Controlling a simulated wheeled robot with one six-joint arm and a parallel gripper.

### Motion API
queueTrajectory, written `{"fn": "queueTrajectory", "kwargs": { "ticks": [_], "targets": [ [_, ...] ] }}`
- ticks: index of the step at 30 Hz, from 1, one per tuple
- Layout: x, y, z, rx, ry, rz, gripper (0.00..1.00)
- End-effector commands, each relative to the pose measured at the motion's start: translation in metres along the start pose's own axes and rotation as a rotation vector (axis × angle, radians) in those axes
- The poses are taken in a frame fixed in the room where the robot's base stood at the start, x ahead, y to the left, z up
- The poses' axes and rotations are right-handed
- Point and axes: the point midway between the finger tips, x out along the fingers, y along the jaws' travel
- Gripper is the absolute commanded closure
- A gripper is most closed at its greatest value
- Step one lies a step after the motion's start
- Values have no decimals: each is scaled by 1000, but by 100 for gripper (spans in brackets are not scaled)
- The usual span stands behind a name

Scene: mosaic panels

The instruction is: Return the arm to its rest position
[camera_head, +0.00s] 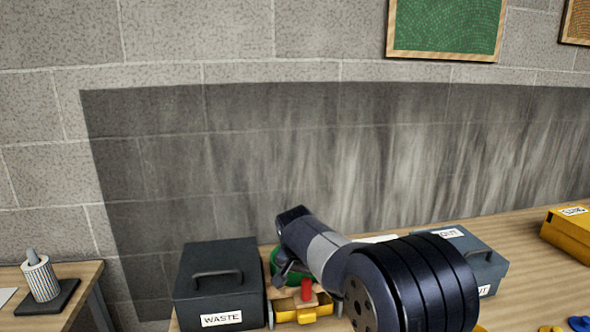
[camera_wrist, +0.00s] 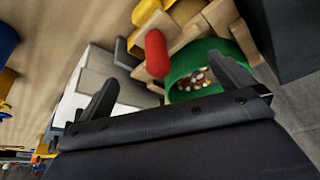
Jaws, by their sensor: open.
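My gripper (camera_wrist: 172,92) shows in the wrist view with its two dark fingers spread wide apart and nothing between them. In the head view my arm reaches out over the table, and my gripper (camera_head: 284,272) points down beside a green bowl (camera_head: 275,256), partly hidden by the arm. The wrist view shows the green bowl (camera_wrist: 185,58) near the right finger, with small light pieces inside. A red rounded object (camera_wrist: 156,53) stands next to the bowl; it also shows in the head view (camera_head: 306,290).
A dark box labelled WASTE (camera_head: 219,285) stands left of my gripper. A grey-blue box (camera_head: 485,266) stands to the right, behind my arm. A yellow box (camera_head: 570,232) is at the far right. Wooden and yellow pieces (camera_head: 302,313) lie close below the gripper. The wall (camera_head: 240,170) rises behind.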

Motion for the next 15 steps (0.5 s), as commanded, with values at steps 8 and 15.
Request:
{"fn": "queueTrajectory", "kwargs": {
  "ticks": [8, 15],
  "targets": [
    [-42, 0, -18, 1, 1, -1, 0],
    [-20, 0, -8, 0, -1, 1, 0]
  ]
}}
